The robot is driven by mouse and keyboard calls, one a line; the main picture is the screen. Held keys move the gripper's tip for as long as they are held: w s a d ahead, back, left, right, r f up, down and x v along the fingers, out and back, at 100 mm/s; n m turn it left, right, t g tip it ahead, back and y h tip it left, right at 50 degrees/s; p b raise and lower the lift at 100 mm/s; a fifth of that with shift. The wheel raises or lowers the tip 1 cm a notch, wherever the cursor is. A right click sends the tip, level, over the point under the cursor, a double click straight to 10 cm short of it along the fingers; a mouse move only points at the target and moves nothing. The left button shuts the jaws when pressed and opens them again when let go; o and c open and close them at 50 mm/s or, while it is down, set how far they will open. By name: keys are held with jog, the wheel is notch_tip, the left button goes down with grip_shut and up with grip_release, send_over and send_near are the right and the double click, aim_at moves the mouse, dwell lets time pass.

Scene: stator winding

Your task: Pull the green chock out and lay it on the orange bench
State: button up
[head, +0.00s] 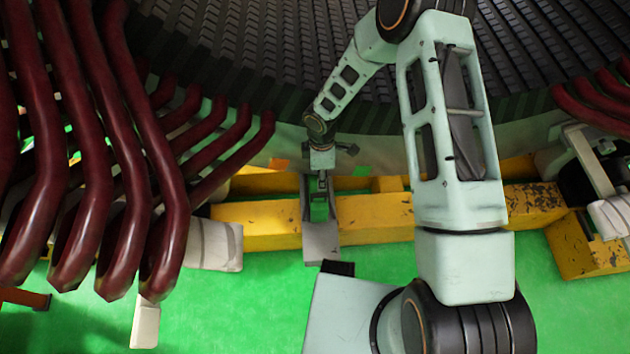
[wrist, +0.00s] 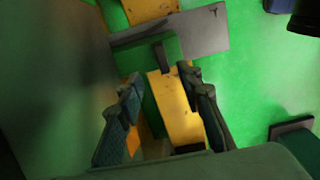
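The green chock (wrist: 147,48) lies just beyond my fingertips in the wrist view, against a grey plate (wrist: 205,30) and a yellow beam (wrist: 180,110). A dark upright tab stands on it. In the head view its green face (head: 319,208) shows above the grey plate (head: 321,243), under my gripper (head: 320,186). In the wrist view my gripper (wrist: 160,77) is open, its two fingers apart with nothing held between them. I cannot tell whether the fingertips touch the chock. An orange bar (head: 25,299) shows at the lower left of the head view; I cannot tell whether it is the orange bench.
Thick dark-red winding bars (head: 120,140) hang close on the left. The dark slotted stator wall (head: 270,50) curves behind my arm. A yellow beam (head: 375,218) crosses the back. Green floor (head: 245,310) is open in front. A white clamp (head: 592,165) stands at the right.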

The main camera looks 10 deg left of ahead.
aim_at(319, 195)
jog(key=shift+s+a+f, duration=0.15)
jog(key=shift+a+f, duration=0.15)
notch_tip(319, 195, down, 11)
jog(key=b, duration=0.2)
jog(key=shift+b, duration=0.4)
jog(key=shift+r, duration=0.1)
jog(key=shift+c, duration=0.2)
grip_shut()
